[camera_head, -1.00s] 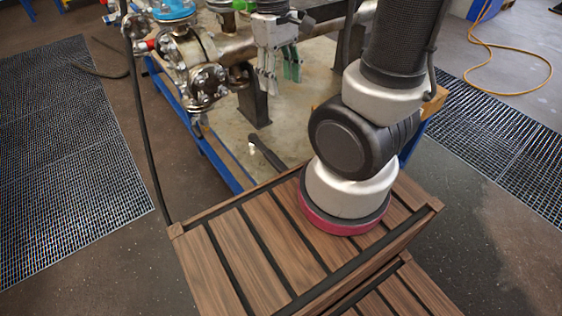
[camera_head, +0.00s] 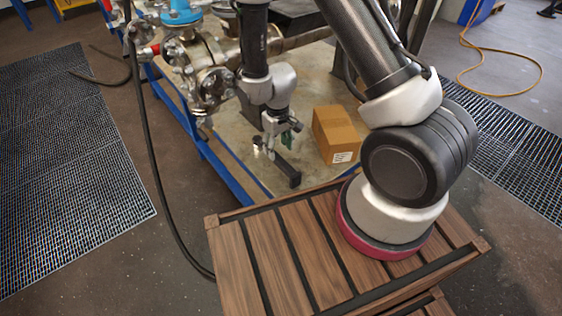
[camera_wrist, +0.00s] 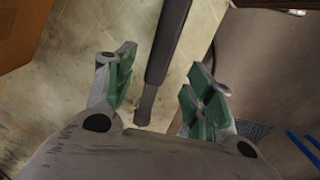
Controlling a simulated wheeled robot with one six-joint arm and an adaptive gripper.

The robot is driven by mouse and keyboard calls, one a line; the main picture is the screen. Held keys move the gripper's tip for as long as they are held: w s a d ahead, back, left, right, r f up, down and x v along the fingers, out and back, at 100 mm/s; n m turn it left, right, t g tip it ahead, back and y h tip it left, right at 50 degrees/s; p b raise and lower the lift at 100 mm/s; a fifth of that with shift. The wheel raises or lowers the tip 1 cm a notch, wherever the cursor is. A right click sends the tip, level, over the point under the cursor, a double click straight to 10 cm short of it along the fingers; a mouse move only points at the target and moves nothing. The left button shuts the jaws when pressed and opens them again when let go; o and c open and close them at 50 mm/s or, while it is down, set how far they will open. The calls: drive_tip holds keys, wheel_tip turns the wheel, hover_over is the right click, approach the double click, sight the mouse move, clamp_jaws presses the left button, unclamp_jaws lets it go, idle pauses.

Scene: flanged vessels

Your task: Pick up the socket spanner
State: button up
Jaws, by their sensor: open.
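The socket spanner, a long dark bar (camera_head: 288,170), lies on the worn workbench top (camera_head: 235,130) near its front edge. My gripper (camera_head: 279,146) is above its far part and hides some of it. In the wrist view the spanner (camera_wrist: 162,55) runs lengthwise between the two green-padded fingers of my gripper (camera_wrist: 163,68). The fingers are open, with a visible gap to the spanner on both sides. The picture does not show clearly how high the fingers are above the bench.
A cardboard box (camera_head: 336,130) stands on the bench right of my gripper. Flanged metal pipework with a blue-topped valve (camera_head: 182,12) is at the back left. My slatted wooden deck (camera_head: 270,255) is close in front of the bench. Floor gratings lie on both sides.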

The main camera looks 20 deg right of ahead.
sight(277, 157)
drive_tip(key=f, duration=0.6)
drive_tip(key=shift+w+f, duration=0.2)
drive_tip(key=shift+f, duration=0.05)
clamp_jaws()
